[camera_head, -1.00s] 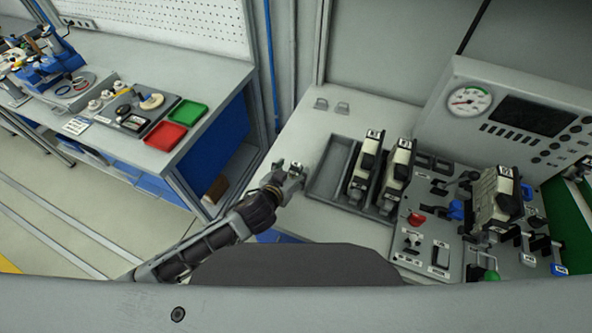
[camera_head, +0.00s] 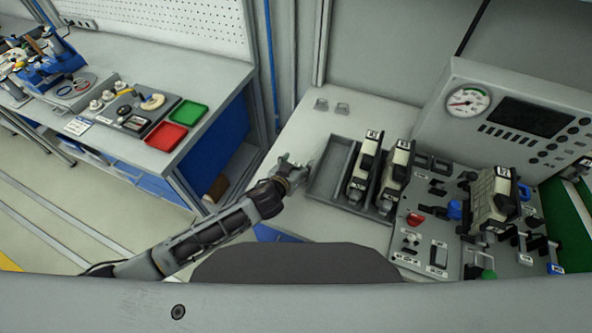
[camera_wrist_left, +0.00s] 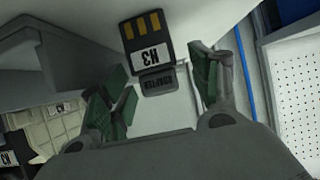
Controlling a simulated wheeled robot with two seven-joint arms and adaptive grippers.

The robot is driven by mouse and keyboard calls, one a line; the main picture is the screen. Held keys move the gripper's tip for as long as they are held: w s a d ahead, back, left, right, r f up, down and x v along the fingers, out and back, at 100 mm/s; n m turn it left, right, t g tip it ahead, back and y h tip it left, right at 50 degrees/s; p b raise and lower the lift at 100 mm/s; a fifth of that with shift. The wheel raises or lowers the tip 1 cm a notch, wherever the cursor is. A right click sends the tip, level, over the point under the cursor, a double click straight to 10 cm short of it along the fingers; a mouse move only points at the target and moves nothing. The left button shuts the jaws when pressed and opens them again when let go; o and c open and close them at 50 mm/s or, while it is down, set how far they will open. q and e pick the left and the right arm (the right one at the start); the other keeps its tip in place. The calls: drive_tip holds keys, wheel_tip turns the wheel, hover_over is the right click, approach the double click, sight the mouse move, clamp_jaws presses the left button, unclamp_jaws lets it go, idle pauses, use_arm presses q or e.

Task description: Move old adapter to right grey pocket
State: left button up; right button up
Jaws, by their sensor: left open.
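My left gripper (camera_head: 296,165) is open at the left end of the grey tray (camera_head: 326,180). In the left wrist view its green-padded fingers (camera_wrist_left: 165,85) stand apart, on either side of a dark adapter (camera_wrist_left: 147,38). The adapter has gold contacts, an upside-down N3 label and a grey end marked ADAPTER. I cannot tell whether a finger touches it, and I cannot make it out in the head view. Two small grey holders, a left one (camera_head: 321,104) and a right one (camera_head: 342,108), stand on the bench behind the tray; they may be the pockets. My right gripper is not in view.
Two cream-and-black modules (camera_head: 365,165) (camera_head: 394,176) stand in the tray, whose left part is empty. A control panel with another module (camera_head: 494,200) and several levers lies to the right. A side bench has red (camera_head: 166,136) and green (camera_head: 188,113) trays.

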sight(296, 164)
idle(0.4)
use_arm(q)
drive_tip(key=c, duration=1.2)
drive_tip(key=shift+r, duration=0.1)
drive_tip(key=shift+c, duration=0.2)
drive_tip(key=shift+r, duration=4.95)
